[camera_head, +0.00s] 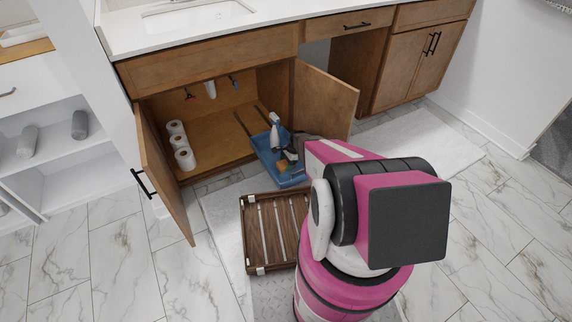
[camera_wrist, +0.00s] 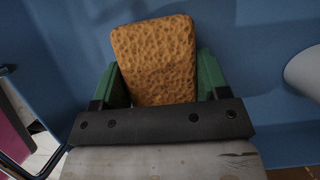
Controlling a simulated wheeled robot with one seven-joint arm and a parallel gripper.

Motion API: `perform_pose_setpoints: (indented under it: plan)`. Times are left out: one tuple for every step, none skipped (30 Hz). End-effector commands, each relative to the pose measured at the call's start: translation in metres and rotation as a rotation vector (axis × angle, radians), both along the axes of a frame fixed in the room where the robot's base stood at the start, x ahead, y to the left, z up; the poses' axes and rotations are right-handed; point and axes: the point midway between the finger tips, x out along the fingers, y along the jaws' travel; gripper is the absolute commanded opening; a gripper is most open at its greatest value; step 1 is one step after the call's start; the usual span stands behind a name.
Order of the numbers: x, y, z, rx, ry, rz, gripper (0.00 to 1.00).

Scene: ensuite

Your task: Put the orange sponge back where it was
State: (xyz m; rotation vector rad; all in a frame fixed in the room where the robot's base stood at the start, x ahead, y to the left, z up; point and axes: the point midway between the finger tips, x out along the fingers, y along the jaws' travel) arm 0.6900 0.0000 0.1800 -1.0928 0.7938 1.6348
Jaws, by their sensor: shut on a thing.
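The orange sponge (camera_wrist: 154,58) is pitted and roughly rectangular. It sits between the two green fingers of my gripper (camera_wrist: 158,82), which is shut on it. Blue surfaces of the caddy (camera_wrist: 262,60) surround it in the wrist view, so the sponge is inside or just over the caddy; I cannot tell whether it touches the bottom. In the head view the blue caddy (camera_head: 262,154) stands pulled out at the front of the open cabinet. My gripper (camera_head: 289,161) is small there, at the caddy, and a bit of the orange sponge (camera_head: 282,165) shows beside it.
A white spray bottle (camera_head: 274,133) stands in the caddy. Several toilet rolls (camera_head: 184,158) stand inside the cabinet on the left. The left door (camera_head: 160,176) and right door (camera_head: 325,100) are open on either side. A slatted wooden mat (camera_head: 262,240) lies on the floor in front.

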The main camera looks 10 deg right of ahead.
Motion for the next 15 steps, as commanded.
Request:
perform_pose_setpoints:
  plan:
    - [0.0003, 0.0, -0.0019, 0.0, 0.0, 0.0, 0.46]
    - [0.0002, 0.0, -0.0012, 0.0, 0.0, 0.0, 0.78]
    - [0.0001, 0.0, -0.0011, 0.0, 0.0, 0.0, 0.91]
    - [0.0002, 0.0001, -0.0011, 0.0, 0.0, 0.0, 0.94]
    - [0.0002, 0.0001, -0.0011, 0.0, 0.0, 0.0, 0.94]
    - [0.0002, 0.0, -0.001, 0.0, 0.0, 0.0, 0.94]
    - [0.0002, 0.0, -0.001, 0.0, 0.0, 0.0, 0.94]
    - [0.0002, 0.0, -0.001, 0.0, 0.0, 0.0, 0.94]
    - [0.0002, 0.0, -0.001, 0.0, 0.0, 0.0, 0.94]
    - [0.0002, 0.0, -0.001, 0.0, 0.0, 0.0, 0.94]
    - [0.0002, 0.0001, -0.0009, 0.0, 0.0, 0.0, 0.94]
    - [0.0001, 0.0, -0.0002, 0.0, 0.0, 0.0, 0.94]
    - [0.0, 0.0, 0.0008, 0.0, 0.0, 0.0, 0.94]
    - [-0.0001, 0.0, 0.0023, 0.0, 0.0, 0.0, 0.94]
    - [0.0002, -0.0008, 0.0049, 0.0, -0.001, 0.0, 0.94]
